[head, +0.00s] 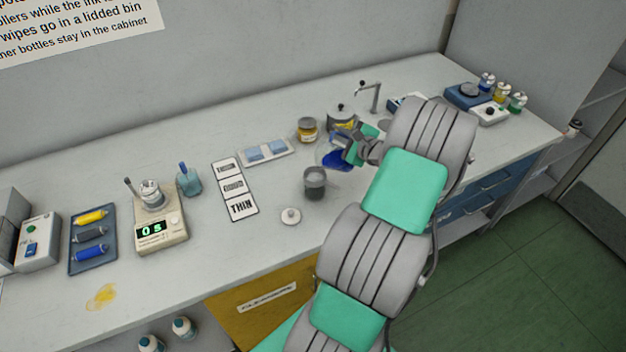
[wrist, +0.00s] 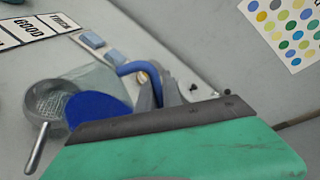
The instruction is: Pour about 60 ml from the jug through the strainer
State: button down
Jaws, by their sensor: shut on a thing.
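The clear jug (head: 326,152) with a blue handle is held over the bench in the head view, with blue liquid showing. It also shows in the wrist view (wrist: 92,76); the blue liquid (wrist: 98,112) lies toward its near side, and the jug looks tilted. My gripper (head: 360,148) is shut on the jug's handle (wrist: 140,68). The grey mesh strainer (wrist: 50,100) has a long handle and shows just left of the jug in the wrist view. In the head view a grey cup (head: 315,183) stands at that place, front-left of the jug. Whether liquid is flowing cannot be told.
A yellow jar (head: 307,130) and a metal pot (head: 341,117) stand behind the jug. A scale (head: 160,230) stands further left.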

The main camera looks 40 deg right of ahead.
jog(key=shift+w+a+r+n+g, duration=0.15)
jog(key=shift+a+r+n+g, duration=0.2)
jog(key=shift+r+n, duration=0.4)
dwell(0.6)
jog(key=shift+a+f+n+h, duration=0.1)
jog(key=shift+a+n+h, duration=0.1)
jog(key=shift+n+h, duration=0.1)
jog(key=shift+w+d, duration=0.1)
jog(key=shift+d, duration=0.05)
dwell(0.8)
jog(key=shift+f+n+b, duration=0.1)
jog(key=shift+n+b, duration=0.2)
jog(key=shift+n, duration=0.05)
dwell(0.8)
jog(key=shift+w+a+r+g, duration=0.15)
jog(key=shift+a+r+g, duration=0.1)
jog(key=shift+a, duration=0.15)
dwell(0.8)
